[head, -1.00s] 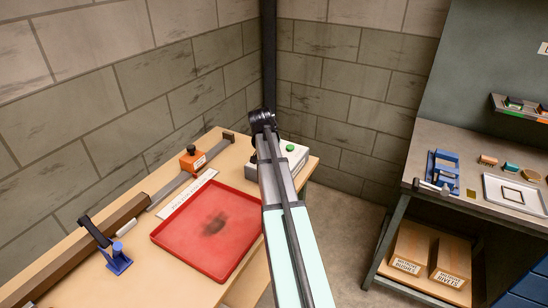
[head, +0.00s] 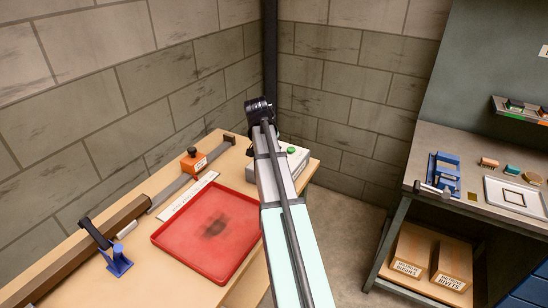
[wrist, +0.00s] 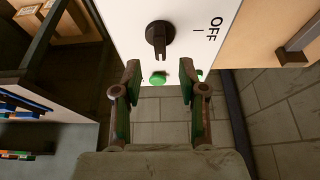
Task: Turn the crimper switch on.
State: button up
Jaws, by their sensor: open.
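The crimper's white box (head: 296,160) stands at the far right corner of the wooden table, partly behind my arm, with a green button (head: 291,149) on top. In the wrist view its white face (wrist: 118,22) carries a black rotary switch (wrist: 159,36), with the word OFF (wrist: 214,28) to the right. Which mark the knob points at is unclear. A green button (wrist: 158,78) shows below the knob. My gripper (wrist: 160,72) is open and empty, its fingertips below the knob on either side, apart from it. In the head view my gripper is hidden behind my arm.
A red tray (head: 190,245), an orange block with a black knob (head: 194,162) and a blue lever stand (head: 118,262) are on the table. Brick walls close the back. A metal bench (head: 450,150) with small parts stands at the right, beyond a floor gap.

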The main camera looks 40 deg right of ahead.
jog(key=v, duration=0.6)
jog(key=shift+r, duration=0.1)
